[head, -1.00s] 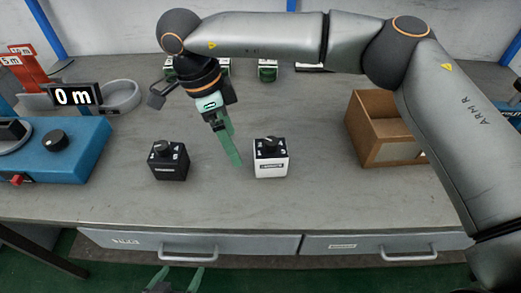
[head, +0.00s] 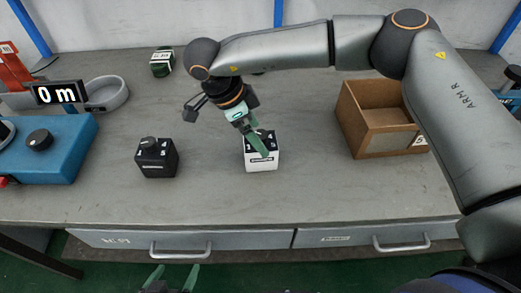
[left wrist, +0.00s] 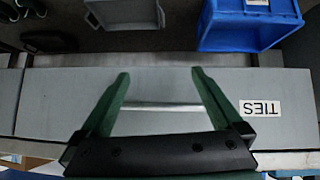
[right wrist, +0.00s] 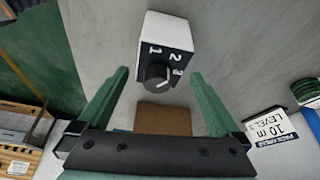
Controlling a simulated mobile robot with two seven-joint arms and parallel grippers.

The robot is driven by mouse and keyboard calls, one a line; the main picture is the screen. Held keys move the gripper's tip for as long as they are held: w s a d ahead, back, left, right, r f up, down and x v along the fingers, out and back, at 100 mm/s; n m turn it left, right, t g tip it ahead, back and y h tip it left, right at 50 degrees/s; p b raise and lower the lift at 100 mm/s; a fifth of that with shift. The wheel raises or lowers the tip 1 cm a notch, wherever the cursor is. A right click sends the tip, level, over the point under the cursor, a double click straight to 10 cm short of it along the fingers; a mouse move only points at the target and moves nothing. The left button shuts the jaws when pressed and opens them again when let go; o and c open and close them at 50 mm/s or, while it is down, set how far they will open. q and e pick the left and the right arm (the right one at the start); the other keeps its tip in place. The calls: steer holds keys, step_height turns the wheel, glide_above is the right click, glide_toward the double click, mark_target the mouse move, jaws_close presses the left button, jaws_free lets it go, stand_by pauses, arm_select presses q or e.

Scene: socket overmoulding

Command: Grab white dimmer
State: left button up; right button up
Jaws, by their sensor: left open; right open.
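The white dimmer (head: 262,163) stands upright on the grey bench; it has a white body and a black top face. In the right wrist view the white dimmer (right wrist: 168,28) shows its black knob and the digits 1, 2, 3. My right gripper (head: 258,147) is open at the dimmer's top, its green fingers partly covering it. In the right wrist view the open fingers (right wrist: 158,76) lie either side of the knob's line; contact cannot be told. My left gripper (head: 172,278) is open and empty, low before the drawers; it also shows in the left wrist view (left wrist: 160,73).
A black dimmer (head: 157,162) stands to the left of the white one. A wooden box (head: 385,140) is at the right, and a blue machine (head: 50,155) at the left. The bench front is clear.

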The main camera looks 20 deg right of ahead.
steer(key=shift+x, duration=1.1)
jaws_close()
